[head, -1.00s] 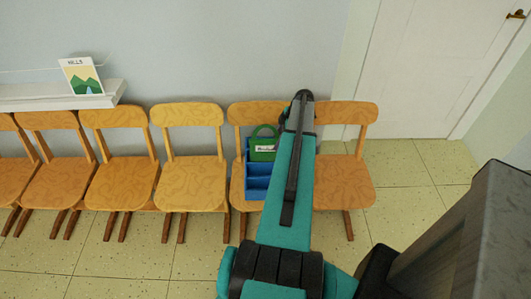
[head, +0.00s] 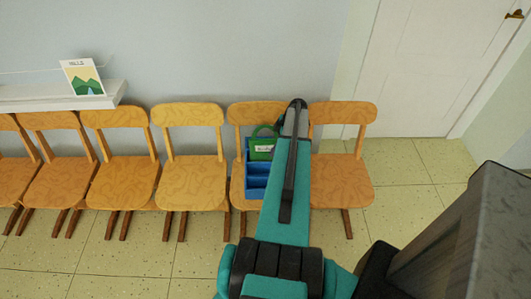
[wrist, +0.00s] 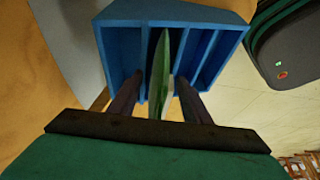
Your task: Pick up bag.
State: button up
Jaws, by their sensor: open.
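The green bag (head: 262,150) has a looped handle and a white label with unreadable writing. It stands upright in a blue divided holder (head: 252,188) on a wooden chair. In the wrist view the bag (wrist: 161,65) shows edge-on as a thin green and pale strip in a middle slot of the blue holder (wrist: 118,47). My gripper (wrist: 160,88) is open, with one dark finger on each side of the bag's strip. I cannot tell whether either finger touches it. In the head view my arm hides the gripper and the holder's right part.
A row of wooden chairs (head: 190,185) lines the wall, with the holder's chair (head: 244,114) near its right end. A white shelf (head: 40,98) with a picture card (head: 82,77) is at the left. A white door (head: 430,70) stands at the right. The floor in front is clear.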

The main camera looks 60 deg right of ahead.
grip_shut()
jog(key=shift+r, duration=0.15)
jog(key=shift+r+b, duration=1.25)
jog(key=shift+r, duration=3.65)
